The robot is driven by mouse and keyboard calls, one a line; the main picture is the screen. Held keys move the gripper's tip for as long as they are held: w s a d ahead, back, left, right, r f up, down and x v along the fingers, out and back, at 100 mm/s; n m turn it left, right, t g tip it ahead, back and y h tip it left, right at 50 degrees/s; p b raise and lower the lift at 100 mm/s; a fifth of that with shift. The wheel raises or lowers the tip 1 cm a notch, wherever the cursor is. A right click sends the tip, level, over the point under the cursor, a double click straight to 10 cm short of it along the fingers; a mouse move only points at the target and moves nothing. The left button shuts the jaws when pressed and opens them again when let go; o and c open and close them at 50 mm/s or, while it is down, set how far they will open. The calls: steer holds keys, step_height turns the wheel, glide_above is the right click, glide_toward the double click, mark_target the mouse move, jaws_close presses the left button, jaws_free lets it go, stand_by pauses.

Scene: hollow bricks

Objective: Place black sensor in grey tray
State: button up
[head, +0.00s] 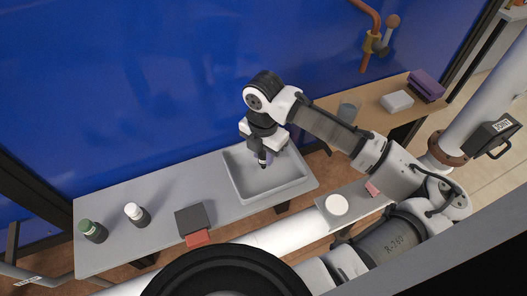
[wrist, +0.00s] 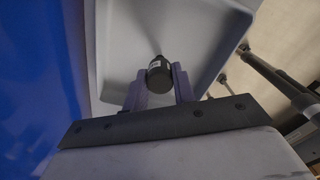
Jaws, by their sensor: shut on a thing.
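The grey tray (head: 240,186) lies on the grey bench, right of the middle in the head view. Its inside and raised rim also show in the wrist view (wrist: 205,25). My gripper (head: 263,160) is over the tray, pointing down. In the wrist view its purple fingers (wrist: 158,82) are shut on the black sensor (wrist: 160,77), a small dark cylinder with a pale label. The sensor is inside the tray's outline. I cannot tell whether it touches the tray floor. The tray looks otherwise empty.
On the grey bench (head: 160,190) stand a green-capped bottle (head: 93,230), a white-capped bottle (head: 137,214), a dark box (head: 192,219) and a red block (head: 198,239). A blue wall (head: 150,80) rises behind. A wooden table (head: 375,98) at right holds a cup, a white box and a purple box.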

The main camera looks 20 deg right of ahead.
mark_target(263, 153)
steer(key=o, duration=1)
step_height(263, 153, up, 12)
steer(key=shift+r+b, duration=0.1)
steer(key=shift+b, duration=0.85)
